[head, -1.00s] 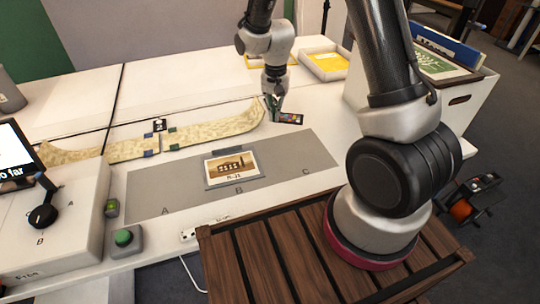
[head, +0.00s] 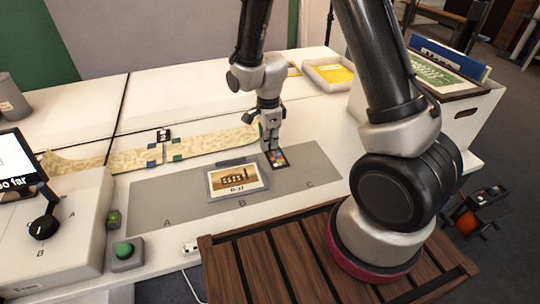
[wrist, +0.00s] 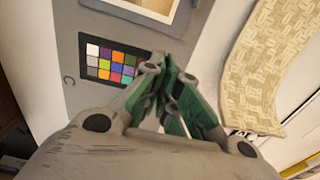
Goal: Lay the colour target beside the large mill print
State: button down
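The large mill print (head: 237,179), a sepia picture with a pale border, lies on the grey mat near label B. Part of its frame shows at the top of the wrist view (wrist: 150,10). The colour target (head: 279,159) is a small dark card of coloured squares, just right of the print with a small gap. It also shows in the wrist view (wrist: 108,66). My gripper (head: 271,146) is shut on the target's far edge, its green fingertips (wrist: 163,66) together there. I cannot tell whether the card touches the mat.
The grey mat (head: 165,207) has bare room at A and C. A long patterned strip (head: 120,160) lies behind it. A grey box (head: 60,245) and a green button (head: 124,250) stand at left. A tray with yellow contents (head: 335,76) is at the back right.

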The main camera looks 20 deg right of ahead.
aim_at(269, 153)
jog(key=shift+f, duration=2.25)
jog(key=c, duration=1.6)
grip_release()
jog(key=shift+f, duration=0.1)
jog(key=shift+c, duration=0.2)
